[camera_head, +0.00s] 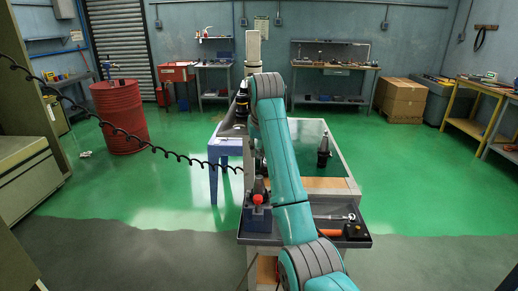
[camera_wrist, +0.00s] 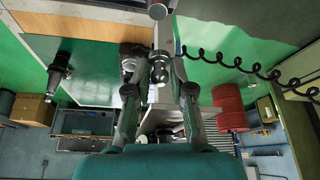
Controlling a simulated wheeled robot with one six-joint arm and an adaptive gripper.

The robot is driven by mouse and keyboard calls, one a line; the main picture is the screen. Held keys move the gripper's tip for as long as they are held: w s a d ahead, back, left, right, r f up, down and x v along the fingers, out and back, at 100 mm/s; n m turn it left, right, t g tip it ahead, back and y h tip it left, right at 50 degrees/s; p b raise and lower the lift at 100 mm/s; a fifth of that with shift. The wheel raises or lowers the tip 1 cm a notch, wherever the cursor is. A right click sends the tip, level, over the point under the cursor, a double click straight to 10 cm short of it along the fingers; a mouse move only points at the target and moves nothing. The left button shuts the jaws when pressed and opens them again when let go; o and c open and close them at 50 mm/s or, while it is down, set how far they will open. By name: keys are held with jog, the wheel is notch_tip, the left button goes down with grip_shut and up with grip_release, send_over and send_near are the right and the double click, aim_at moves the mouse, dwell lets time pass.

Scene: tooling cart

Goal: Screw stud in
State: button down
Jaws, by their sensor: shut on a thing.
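My gripper (camera_wrist: 158,90) is shut on a small shiny metal piece (camera_wrist: 158,70), which looks like the stud; it shows between the two fingertips in the wrist view. In the head view my teal arm covers much of the cart's middle, and the gripper end (camera_head: 240,108) shows only in part beside it. A black tapered tool holder (camera_head: 324,152) stands upright on the right of the cart, apart from the gripper; it also shows in the wrist view (camera_wrist: 60,70). I cannot tell whether the held piece touches anything below it.
A blue block with a red knob (camera_head: 257,199) sits at the cart's front left. The dark front tray (camera_head: 325,240) holds a red-handled tool (camera_head: 318,233). A coiled black cable (camera_head: 150,143) hangs at left. A red drum (camera_head: 119,118) stands on open green floor.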

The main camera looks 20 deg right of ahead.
send_over(259, 177)
jog(key=shift+f, duration=2.6)
jog(key=shift+f, duration=0.8)
dwell(0.4)
jog(key=m+h, duration=0.1)
jog(key=m, duration=0.2)
jog(key=shift+m+g+h, duration=0.4)
jog(key=shift+m+h, duration=0.3)
jog(key=shift+m, duration=0.8)
jog(key=shift+m, duration=0.3)
jog(key=m+g, duration=0.1)
jog(key=m, duration=0.1)
jog(key=m+h, duration=0.1)
jog(key=m, duration=0.2)
jog(key=shift+g, duration=0.4)
